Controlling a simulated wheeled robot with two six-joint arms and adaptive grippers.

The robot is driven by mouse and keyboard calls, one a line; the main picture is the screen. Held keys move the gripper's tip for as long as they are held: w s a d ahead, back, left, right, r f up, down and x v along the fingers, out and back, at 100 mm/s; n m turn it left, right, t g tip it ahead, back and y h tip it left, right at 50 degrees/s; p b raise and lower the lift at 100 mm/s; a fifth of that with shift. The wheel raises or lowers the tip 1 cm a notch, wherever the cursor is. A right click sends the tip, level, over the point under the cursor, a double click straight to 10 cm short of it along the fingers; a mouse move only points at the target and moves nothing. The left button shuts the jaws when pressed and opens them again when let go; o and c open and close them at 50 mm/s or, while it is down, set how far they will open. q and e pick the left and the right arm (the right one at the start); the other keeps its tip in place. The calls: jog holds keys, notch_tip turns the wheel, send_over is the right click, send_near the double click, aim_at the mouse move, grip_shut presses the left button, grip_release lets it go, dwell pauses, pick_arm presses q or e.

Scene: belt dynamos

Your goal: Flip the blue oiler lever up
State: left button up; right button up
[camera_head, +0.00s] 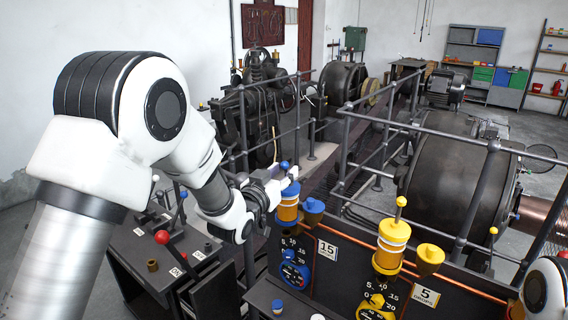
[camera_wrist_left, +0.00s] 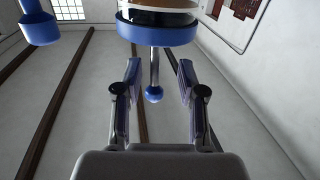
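The blue oiler (camera_head: 288,209) stands on the dark panel, beside the 15 label. Its lever has a blue ball knob (camera_head: 284,165), which shows above the blue cap. My left gripper (camera_head: 278,186) is at the oiler's cap and hides part of the lever. In the left wrist view, the lever's thin metal stem and blue ball (camera_wrist_left: 153,94) lie between the spread fingers (camera_wrist_left: 160,80). The fingers are open, with gaps on both sides of the ball. The blue oiler's cap (camera_wrist_left: 158,33) fills the top of that view. My right gripper is not shown.
A yellow oiler (camera_head: 391,247) with an upright lever stands to the right, by the 5 label (camera_head: 425,294). A blue cup (camera_head: 313,206) sits close beside the blue oiler. A red-knobbed lever (camera_head: 162,238) is at the left. Metal railings (camera_head: 492,190) run behind the panel.

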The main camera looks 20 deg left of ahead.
pick_arm(q)
jog(key=shift+w+d+r, duration=0.1)
jog(key=shift+w+d, duration=0.05)
jog(key=shift+w, duration=0.3)
jog(key=shift+s+d+r, duration=0.1)
jog(key=shift+d, duration=0.15)
grip_shut()
jog(key=shift+a, duration=0.1)
